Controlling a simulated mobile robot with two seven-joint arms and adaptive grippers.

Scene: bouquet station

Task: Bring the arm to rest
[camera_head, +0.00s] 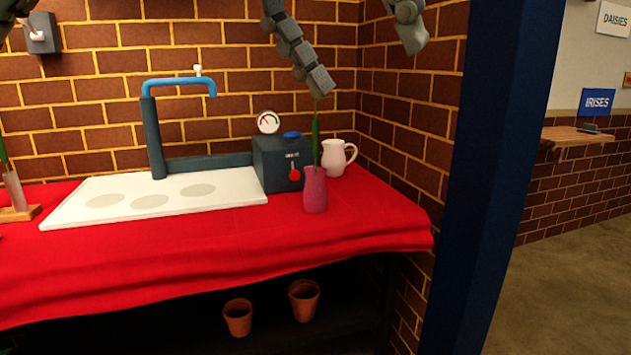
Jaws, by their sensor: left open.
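My left gripper (366,62) hangs in from the top of the head view. Its two grey fingers are spread wide, with nothing between them. The lower fingertip overlaps the top of a green stem (316,135) in the picture; I cannot tell whether they touch. The stem stands upright in a pink vase (315,192) on the red-covered bench (220,250). The top of the stem is hidden or out of sight behind the finger. My right gripper is not in view.
A dark box with a gauge (282,162) and a white pitcher (336,157) stand behind the vase. Terracotta pots (238,318) sit below. A dark blue post (497,180) stands right.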

